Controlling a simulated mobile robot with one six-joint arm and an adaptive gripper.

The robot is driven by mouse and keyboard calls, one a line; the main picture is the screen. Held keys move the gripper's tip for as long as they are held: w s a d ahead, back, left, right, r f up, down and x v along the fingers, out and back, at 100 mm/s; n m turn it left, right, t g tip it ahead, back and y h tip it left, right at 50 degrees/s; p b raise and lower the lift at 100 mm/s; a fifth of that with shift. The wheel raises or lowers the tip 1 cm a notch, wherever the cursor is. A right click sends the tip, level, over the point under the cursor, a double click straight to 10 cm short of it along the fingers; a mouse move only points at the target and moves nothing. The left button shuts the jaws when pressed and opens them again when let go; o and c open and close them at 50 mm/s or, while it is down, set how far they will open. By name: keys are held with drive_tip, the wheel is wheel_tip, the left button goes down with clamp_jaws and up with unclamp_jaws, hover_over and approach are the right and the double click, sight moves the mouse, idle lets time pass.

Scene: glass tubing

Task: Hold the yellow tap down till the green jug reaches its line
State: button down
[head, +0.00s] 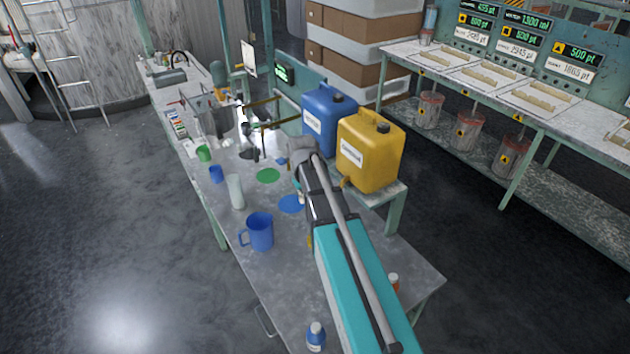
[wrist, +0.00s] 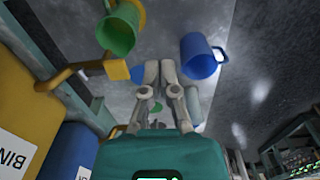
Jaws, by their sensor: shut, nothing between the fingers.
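The yellow tap (wrist: 117,70) sticks out from the yellow container (wrist: 22,105) at the left of the wrist view. The container also shows in the head view (head: 371,152). My gripper (wrist: 160,70) is shut and empty, to the right of the tap's end, apart from it in the picture; whether it touches anything is unclear. The green jug (wrist: 118,30) is at the top left of the wrist view, beyond the tap. Its line and fill level cannot be made out. In the head view my arm hides my fingers and the green jug.
A blue jug (head: 260,232) stands on the table (head: 275,290) and shows in the wrist view (wrist: 198,57). A blue container (head: 325,118) stands beside the yellow one. A clear cylinder (head: 236,191), a green cup (head: 203,153) and a blue cup (head: 216,174) are along the left edge.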

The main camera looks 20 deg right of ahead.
drive_tip(key=w+d+r+p, duration=0.5)
drive_tip(key=w+d+r, duration=0.1)
drive_tip(key=w+r, duration=0.1)
drive_tip(key=shift+w+d+n+p, duration=0.3)
drive_tip(key=shift+d+n, duration=0.05)
drive_tip(key=shift+n, duration=0.05)
wheel_tip(320, 180, down, 14)
drive_tip(key=b, duration=1.4)
drive_tip(key=shift+r, duration=0.1)
idle(0.5)
